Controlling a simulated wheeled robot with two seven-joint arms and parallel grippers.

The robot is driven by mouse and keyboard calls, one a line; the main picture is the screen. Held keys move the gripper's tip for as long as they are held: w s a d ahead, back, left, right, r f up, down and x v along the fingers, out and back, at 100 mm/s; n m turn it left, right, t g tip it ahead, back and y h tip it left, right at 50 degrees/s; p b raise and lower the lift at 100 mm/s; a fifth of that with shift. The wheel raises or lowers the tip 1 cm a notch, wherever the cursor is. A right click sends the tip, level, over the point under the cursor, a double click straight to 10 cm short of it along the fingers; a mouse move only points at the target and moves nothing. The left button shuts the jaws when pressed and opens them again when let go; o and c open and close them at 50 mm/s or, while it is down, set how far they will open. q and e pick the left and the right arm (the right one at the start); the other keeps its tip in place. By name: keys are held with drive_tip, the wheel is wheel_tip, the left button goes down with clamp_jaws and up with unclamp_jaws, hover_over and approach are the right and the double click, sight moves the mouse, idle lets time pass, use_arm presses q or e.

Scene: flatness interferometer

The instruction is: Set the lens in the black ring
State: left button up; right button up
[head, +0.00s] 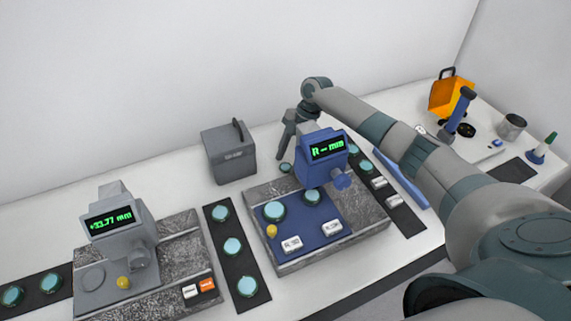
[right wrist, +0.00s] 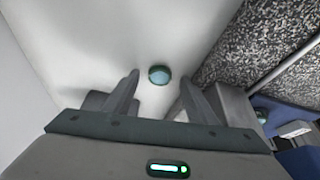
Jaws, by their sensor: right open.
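A small teal-rimmed lens (head: 285,168) lies alone on the white table, behind the blue instrument. It also shows in the right wrist view (right wrist: 159,75), lined up with the gap between the fingertips. My right gripper (head: 284,155) is open and empty above it, fingers pointing down. Other similar lenses lie on dark strips (head: 211,237) and on the blue instrument's base. A small black ring-shaped part (head: 466,130) lies at the far right, near a blue upright tool; I cannot tell for sure that it is the black ring. My left gripper is out of view.
The blue instrument (head: 321,158) on its speckled granite slab (head: 262,256) stands just in front of my right gripper. A grey box (head: 228,154) stands to the left. A grey instrument (head: 120,238) reads +33.77 mm. An orange holder (head: 450,97) and grey cup (head: 512,126) stand far right.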

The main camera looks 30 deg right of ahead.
sight(288, 165)
drive_tip(key=shift+f, duration=0.15)
drive_tip(key=shift+c, duration=0.3)
drive_tip(key=c, duration=1.2)
wheel_tip(288, 165, up, 18)
drive_tip(key=b, duration=0.6)
